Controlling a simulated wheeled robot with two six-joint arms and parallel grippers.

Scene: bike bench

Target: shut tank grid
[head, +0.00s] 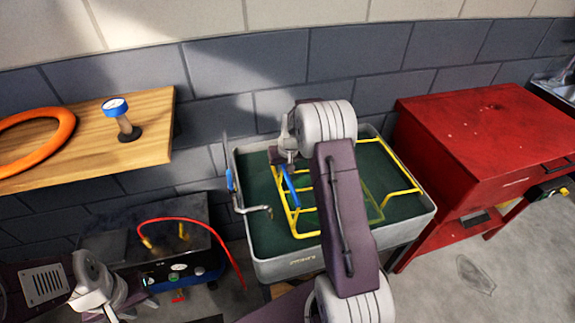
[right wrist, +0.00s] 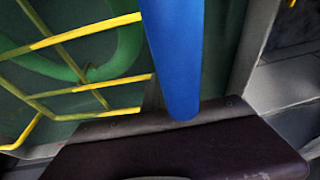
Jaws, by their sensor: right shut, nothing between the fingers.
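The tank (head: 262,268) is a grey-rimmed basin with dark green inside. The yellow wire grid (head: 402,172) spans it; some bars look bright and others faded below them, and I cannot tell its exact tilt. A blue bar (head: 291,188) lies at the grid's left part. In the right wrist view the blue bar (right wrist: 176,50) runs down close to the camera, beside yellow grid bars (right wrist: 75,35). My right gripper (head: 286,152) is shut and empty above the blue bar, partly hidden by my arm. My left gripper (head: 118,302) is low at the left, away from the tank; its jaws are unclear.
A metal tap (head: 250,208) stands at the tank's left rim. A red cabinet (head: 480,140) is close on the right. A wooden shelf (head: 130,150) bears an orange ring (head: 62,130) and a blue-topped gauge (head: 121,118). A red hose (head: 205,228) arches over a dark workstation.

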